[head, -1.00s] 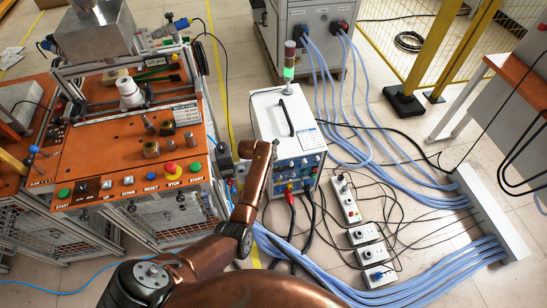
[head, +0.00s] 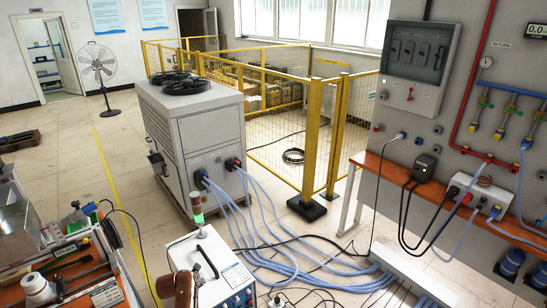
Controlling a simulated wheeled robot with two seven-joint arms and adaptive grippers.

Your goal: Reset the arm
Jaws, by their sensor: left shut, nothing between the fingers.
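My left gripper (head: 184,288) shows at the bottom edge of the head view, copper-brown and cut off by the frame. It is shut, with nothing seen in it. It appears in front of the left part of the white power unit (head: 238,282), which has a dark carrying handle and a signal lamp (head: 198,210) behind it. I cannot tell whether the gripper touches the unit. Most of my left arm is out of the frame. My right gripper is not in view.
The orange workbench (head: 118,290) is at lower left. A grey cabinet (head: 195,135) with blue cables stands behind the white unit. Yellow fencing (head: 312,150) and a wall panel (head: 415,65) fill the right. Cables cover the floor; open floor (head: 75,150) lies at left.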

